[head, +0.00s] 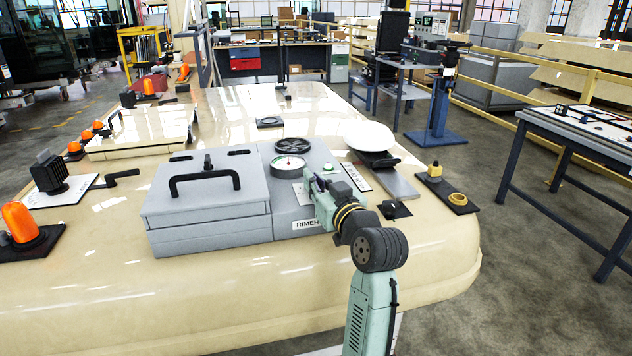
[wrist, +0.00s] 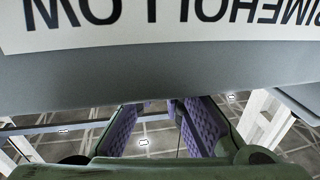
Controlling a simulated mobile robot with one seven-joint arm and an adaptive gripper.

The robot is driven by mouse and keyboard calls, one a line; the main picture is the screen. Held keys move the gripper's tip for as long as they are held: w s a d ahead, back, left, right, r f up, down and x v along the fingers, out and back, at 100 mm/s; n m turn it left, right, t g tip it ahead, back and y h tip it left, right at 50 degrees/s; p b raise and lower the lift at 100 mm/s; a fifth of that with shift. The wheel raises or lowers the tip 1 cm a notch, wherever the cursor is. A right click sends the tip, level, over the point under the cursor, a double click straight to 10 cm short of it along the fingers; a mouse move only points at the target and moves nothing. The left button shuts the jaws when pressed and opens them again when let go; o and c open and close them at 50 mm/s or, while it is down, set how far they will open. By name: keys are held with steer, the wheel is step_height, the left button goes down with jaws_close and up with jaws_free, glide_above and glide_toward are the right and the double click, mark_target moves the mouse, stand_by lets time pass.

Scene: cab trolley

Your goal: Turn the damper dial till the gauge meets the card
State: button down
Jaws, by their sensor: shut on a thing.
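The round gauge (head: 288,165) with a white face stands on the right part of a grey metal box; its needle is too small to read. A pale card (head: 302,194) lies beside it, partly behind my gripper. My gripper (head: 318,178) is over the box's right side, shut on what I take to be the damper dial, which the gripper hides. In the wrist view, the purple-padded fingers (wrist: 163,130) stand apart, and what they hold does not show clearly. The RIMEHOLLOW label (wrist: 150,22) is upside down above them.
A black handle (head: 204,178) sits on the box's lid to the left. A round black grille (head: 292,145) is behind the gauge. A white disc (head: 369,136), a lettered strip (head: 356,177) and a yellow knob (head: 434,169) lie to the right.

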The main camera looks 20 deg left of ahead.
steer(key=shift+n+g+y+b, duration=0.5)
steer(key=shift+g, duration=0.1)
steer(key=c, duration=1.7)
jaws_free()
steer(key=shift+d, duration=0.1)
steer(key=v, duration=1.2)
